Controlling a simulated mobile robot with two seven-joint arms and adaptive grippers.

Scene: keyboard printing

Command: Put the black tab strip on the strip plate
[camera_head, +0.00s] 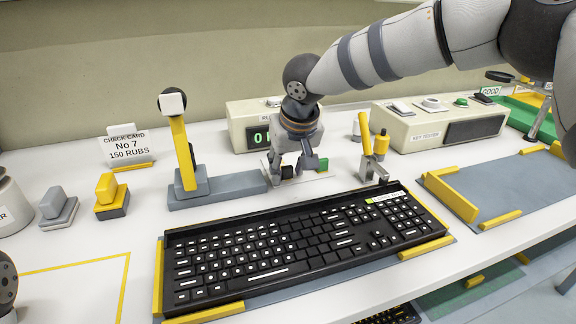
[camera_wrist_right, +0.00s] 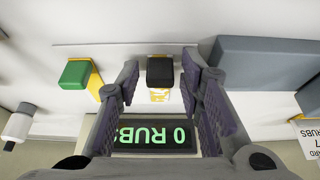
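The black tab strip (camera_wrist_right: 160,70), a black block over a yellow-and-white patterned part, shows in the right wrist view. It lies between the fingers of my right gripper (camera_wrist_right: 160,72), which is open with a gap on each side. In the head view my right gripper (camera_head: 292,172) is down behind the keyboard and mostly hides the black tab. A green tab (camera_wrist_right: 75,73) on a yellow strip is beside it; it also shows in the head view (camera_head: 323,164). A thin pale plate (camera_head: 322,179) lies beneath; I cannot tell whether it is the strip plate. My left gripper is out of view.
A black keyboard (camera_head: 300,248) sits in front between yellow guides. A grey base with a yellow post (camera_head: 183,155) stands left of the gripper. A counter box (camera_head: 246,115) reading 0 RUBS is behind. A yellow-topped holder (camera_head: 374,150) stands right.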

